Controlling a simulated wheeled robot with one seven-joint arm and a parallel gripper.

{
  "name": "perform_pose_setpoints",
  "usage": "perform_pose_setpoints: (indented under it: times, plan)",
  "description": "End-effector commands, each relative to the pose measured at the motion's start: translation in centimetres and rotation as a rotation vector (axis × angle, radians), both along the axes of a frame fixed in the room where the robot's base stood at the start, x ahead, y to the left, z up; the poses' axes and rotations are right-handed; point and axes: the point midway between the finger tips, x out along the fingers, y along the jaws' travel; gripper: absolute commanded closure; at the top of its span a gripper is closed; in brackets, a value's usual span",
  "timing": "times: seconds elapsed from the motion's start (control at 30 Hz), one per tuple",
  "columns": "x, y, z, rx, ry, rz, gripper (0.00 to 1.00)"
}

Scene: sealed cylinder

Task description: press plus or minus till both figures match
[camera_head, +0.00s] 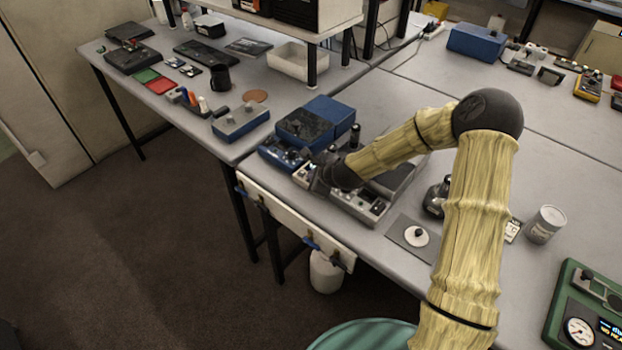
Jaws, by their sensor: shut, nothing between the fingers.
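My gripper (319,184) is dark and shut, with nothing seen in it. It points down at the front edge of the bench, over or just beside a small pale unit (304,174) with a tiny reddish spot. A grey instrument (359,207) with small controls sits right of the gripper, partly covered by my arm. I cannot tell whether the fingertips touch either one. Plus and minus buttons and the two figures are too small or hidden to make out. A green device (565,318) with a round gauge and a lit display stands at the lower right, partly cut off.
Blue boxes (328,110) and a blue knobbed unit (283,154) crowd the gripper's left. A white disc on a grey plate (416,236) and a can (546,224) stand to the right. A white panel with valves (290,220) hangs below the bench edge.

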Motion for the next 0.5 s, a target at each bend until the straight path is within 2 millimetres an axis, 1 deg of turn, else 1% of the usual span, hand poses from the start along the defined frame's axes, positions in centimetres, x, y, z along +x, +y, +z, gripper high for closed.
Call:
perform_pose_setpoints:
  times: [0.33,0.5]
  plan:
    - [0.0,0.0,1.4,0.0,0.002,-0.001,1.0]
    - [0.0,0.0,1.5,0.0,0.002,-0.001,1.0]
